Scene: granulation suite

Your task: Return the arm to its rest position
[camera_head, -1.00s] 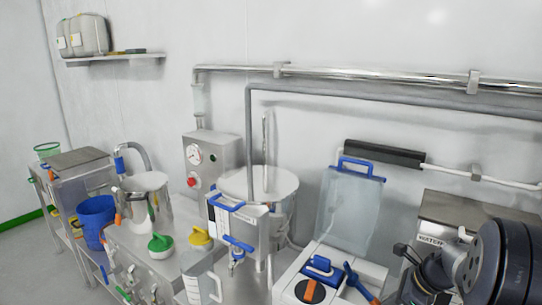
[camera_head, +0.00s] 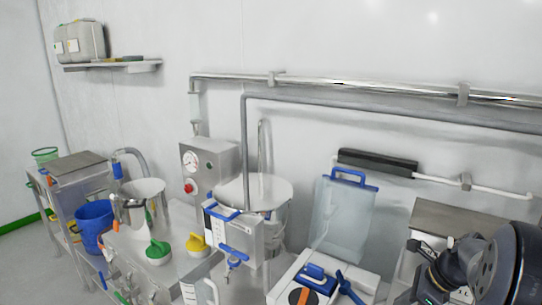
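My arm (camera_head: 478,262) shows at the lower right edge, as dark rounded joints in front of a steel-topped box. My gripper is outside the picture or hidden behind the arm links, so its fingers do not show. I cannot see whether it holds anything.
A steel bench carries a round vessel (camera_head: 262,190), a gauge box (camera_head: 208,165), a blue-handled steel box (camera_head: 232,232) and a white unit (camera_head: 318,285). A clear blue-handled panel (camera_head: 345,215) leans at the wall. A blue bucket (camera_head: 94,224) stands left. Pipes (camera_head: 360,88) cross the wall.

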